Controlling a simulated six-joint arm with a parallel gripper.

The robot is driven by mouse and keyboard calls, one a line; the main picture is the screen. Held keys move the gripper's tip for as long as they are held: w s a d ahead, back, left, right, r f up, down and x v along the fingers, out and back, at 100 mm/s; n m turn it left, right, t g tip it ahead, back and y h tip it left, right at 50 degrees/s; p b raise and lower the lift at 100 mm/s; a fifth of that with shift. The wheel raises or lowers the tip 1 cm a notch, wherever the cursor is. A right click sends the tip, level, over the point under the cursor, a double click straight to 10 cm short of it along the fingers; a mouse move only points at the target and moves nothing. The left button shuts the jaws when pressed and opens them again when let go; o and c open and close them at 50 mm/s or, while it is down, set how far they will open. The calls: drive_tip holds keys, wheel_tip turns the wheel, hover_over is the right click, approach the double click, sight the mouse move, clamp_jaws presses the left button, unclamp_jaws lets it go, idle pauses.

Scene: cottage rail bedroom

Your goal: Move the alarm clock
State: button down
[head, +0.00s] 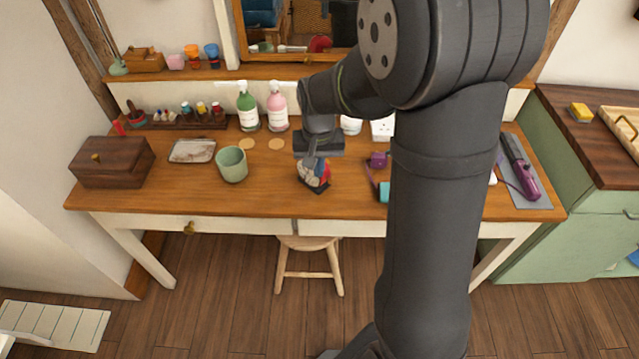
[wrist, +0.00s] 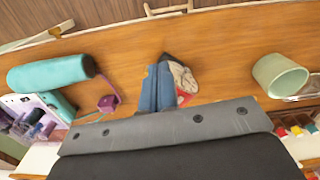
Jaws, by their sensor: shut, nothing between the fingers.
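The small object that I take for the alarm clock (head: 318,178) stands on the wooden desk in the head view, with red, pale and blue patches and a dark base. In the wrist view the clock (wrist: 183,77) shows a cream part and some red, partly hidden behind my fingers. My gripper (head: 309,164) is shut and points down right at the clock, overlapping its top left in the head view. In the wrist view the closed bluish fingers of my gripper (wrist: 157,88) hold nothing. I cannot tell whether they touch the clock.
A green cup (head: 231,166) stands left of the clock, with a tray (head: 192,151) and wooden box (head: 112,163) beyond. A purple item (head: 377,160) and a teal cylinder (wrist: 50,73) lie on the other side. Pump bottles (head: 277,108) stand behind. The desk's front strip is clear.

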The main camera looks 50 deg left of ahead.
drive_tip(key=shift+m, duration=0.5)
drive_tip(key=f, duration=1.1)
drive_tip(key=shift+s+d, duration=0.25)
drive_tip(key=shift+d, duration=0.1)
drive_tip(key=shift+w+a+r, duration=0.15)
drive_tip(key=shift+w+a, duration=1.3)
drive_tip(key=w+a, duration=1.1)
drive_tip(key=a, duration=0.1)
drive_tip(key=shift+w, duration=0.35)
drive_tip(key=shift+s, duration=0.1)
drive_tip(key=shift+s+d, duration=0.1)
drive_tip(key=shift+d, duration=0.05)
